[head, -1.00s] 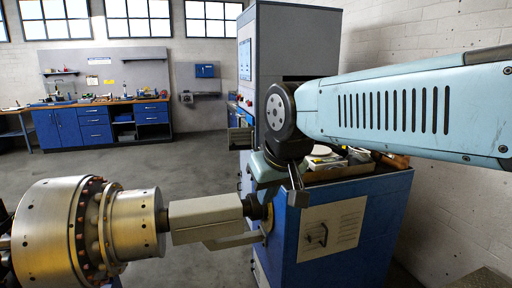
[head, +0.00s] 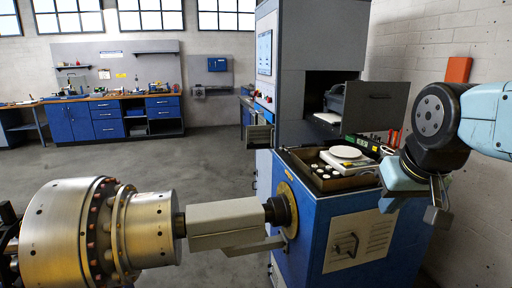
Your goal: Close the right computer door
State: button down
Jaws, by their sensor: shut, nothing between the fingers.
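The tall grey computer cabinet (head: 322,42) stands right of centre. It has a dark open compartment (head: 318,92) with a grey device partly visible inside. A grey door panel (head: 378,106) with a small dark handle stands open at the right of this compartment, its face towards me. My gripper (head: 437,215) is at the right, lower than the door and to its right. It points down, is shut and empty, and touches nothing that I can make out.
A blue cabinet (head: 310,225) with a wooden tray (head: 350,183) holding a white round scale (head: 346,154) stands below the door. A metal rotor (head: 75,235) on a grey shaft fills the lower left. A brick wall (head: 480,40) bounds the right side.

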aim_at(258, 137)
jog(key=z, duration=0.1)
jog(key=i, duration=1)
jog(key=u, duration=0.1)
